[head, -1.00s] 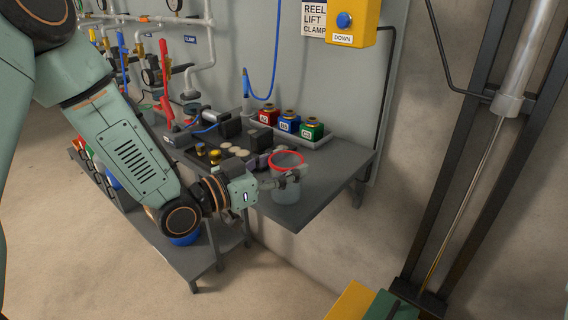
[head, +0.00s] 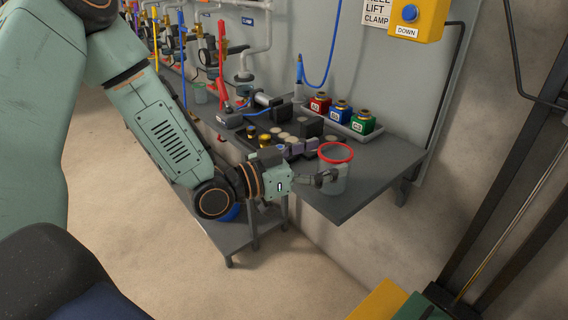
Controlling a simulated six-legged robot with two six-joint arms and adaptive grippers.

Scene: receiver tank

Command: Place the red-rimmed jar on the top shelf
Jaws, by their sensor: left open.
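The red-rimmed jar (head: 336,174) is clear with a red ring at its mouth. It appears upright on the grey top shelf (head: 378,178), near the front edge. My left gripper (head: 329,179) reaches in from the left, low at the jar's left side. Its jaws are open, with the fingers at the jar wall; whether they touch it cannot be told. The far finger is partly hidden by the jar. My right gripper is not in view.
A tray (head: 349,131) with red, blue and green canisters stands behind the jar. A dark block with round discs (head: 280,137) lies to its left. A lower shelf (head: 236,239) is below. A yellow DOWN button box (head: 416,19) hangs on the wall panel.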

